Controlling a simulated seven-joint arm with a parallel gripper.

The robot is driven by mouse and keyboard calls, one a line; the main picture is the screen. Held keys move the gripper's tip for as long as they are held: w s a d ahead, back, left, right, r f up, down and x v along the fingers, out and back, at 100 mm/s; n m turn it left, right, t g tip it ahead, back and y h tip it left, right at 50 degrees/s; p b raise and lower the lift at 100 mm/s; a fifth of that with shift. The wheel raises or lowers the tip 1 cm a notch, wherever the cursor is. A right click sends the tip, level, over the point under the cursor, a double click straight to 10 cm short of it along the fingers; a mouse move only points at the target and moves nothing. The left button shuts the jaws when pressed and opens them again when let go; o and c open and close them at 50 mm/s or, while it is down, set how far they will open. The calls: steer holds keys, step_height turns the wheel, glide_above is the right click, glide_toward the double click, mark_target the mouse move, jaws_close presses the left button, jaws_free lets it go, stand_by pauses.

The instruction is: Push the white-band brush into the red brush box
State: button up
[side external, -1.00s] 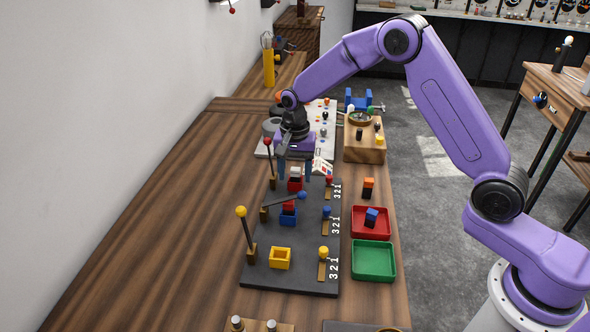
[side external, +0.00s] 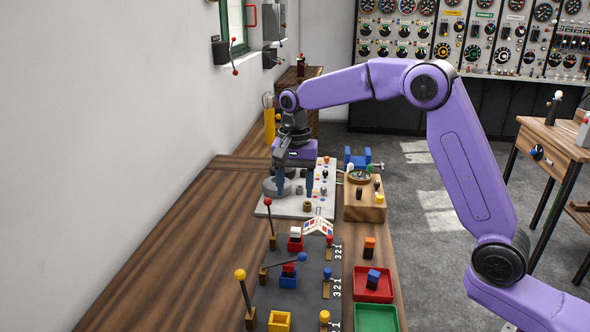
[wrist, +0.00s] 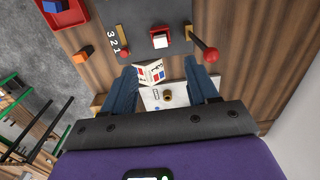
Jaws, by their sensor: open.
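The white-band brush (side external: 295,232) stands in the red brush box (side external: 294,246), its white top showing above the rim. How deep it sits cannot be told. In the wrist view the white top (wrist: 160,40) shows inside the box's red edge (wrist: 153,33). My gripper (side external: 293,192) is open and empty, raised above the grey board behind the box and apart from the brush. In the wrist view its two blue fingers (wrist: 163,75) are wide apart, with the box beyond their tips. The red-knobbed lever (side external: 268,203) stands up beside the box.
A blue box (side external: 287,282) with a red brush and a yellow box (side external: 279,322) stand nearer on the dark board. A folded card (side external: 318,226) lies near the red box. A red tray (side external: 373,291) holds a blue brush; an orange brush (side external: 369,247) stands behind it.

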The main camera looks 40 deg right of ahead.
step_height(320, 180, up, 4)
steer(key=shift+r, duration=0.1)
stand_by(0.6)
steer(key=s+a+f+n, duration=0.1)
steer(key=s+a+n, duration=0.2)
steer(key=s+n, duration=1.15)
steer(key=s+d+f+n, duration=0.2)
steer(key=s+d+n, duration=0.1)
steer(key=s, duration=0.9)
steer(key=s+d+f+n, duration=0.3)
steer(key=s+d+n, duration=0.1)
steer(key=s, duration=0.8)
steer(key=shift+d+f, duration=0.2)
steer(key=shift+d, duration=0.5)
